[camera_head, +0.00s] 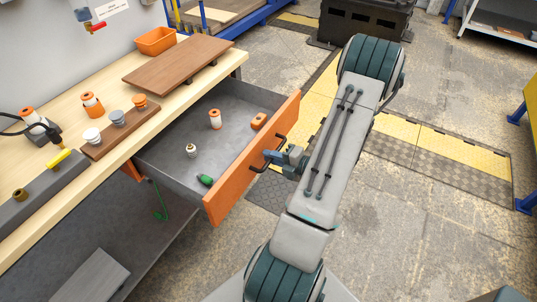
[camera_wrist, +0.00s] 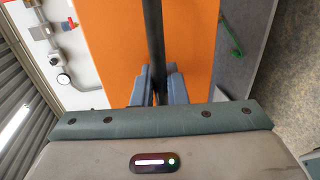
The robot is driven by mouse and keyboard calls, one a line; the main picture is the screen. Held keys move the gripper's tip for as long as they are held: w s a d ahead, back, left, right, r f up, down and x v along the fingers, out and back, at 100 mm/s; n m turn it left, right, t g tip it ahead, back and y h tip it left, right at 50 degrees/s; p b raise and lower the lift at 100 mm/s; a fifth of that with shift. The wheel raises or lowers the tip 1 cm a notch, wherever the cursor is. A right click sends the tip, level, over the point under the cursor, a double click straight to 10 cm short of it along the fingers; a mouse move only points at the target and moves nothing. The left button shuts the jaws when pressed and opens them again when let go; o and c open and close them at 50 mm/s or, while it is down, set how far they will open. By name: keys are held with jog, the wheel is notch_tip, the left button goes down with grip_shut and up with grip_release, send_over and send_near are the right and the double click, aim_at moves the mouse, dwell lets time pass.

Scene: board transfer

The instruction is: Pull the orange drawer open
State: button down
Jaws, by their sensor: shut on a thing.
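The orange drawer (camera_head: 237,178) stands pulled well out from under the workbench, and its grey inside shows in the head view. A dark bar handle (camera_head: 268,155) is on its orange front. My gripper (camera_head: 283,158) is at this handle with its fingers around the bar. In the wrist view, the blue-grey fingers of my gripper (camera_wrist: 156,86) are closed on the black handle bar (camera_wrist: 154,40), in front of the orange drawer front (camera_wrist: 110,40).
The wooden workbench top (camera_head: 75,137) holds a brown board (camera_head: 178,64), an orange bin (camera_head: 155,41) and a small board with several knobs (camera_head: 122,131). A grey board (camera_head: 92,278) lies low at the left. The floor (camera_head: 385,215) right of my arm is clear.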

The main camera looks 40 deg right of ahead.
jog(key=c, duration=1.5)
grip_release()
jog(key=shift+c, duration=0.2)
jog(key=v, duration=1.3)
jog(key=shift+s, duration=0.4)
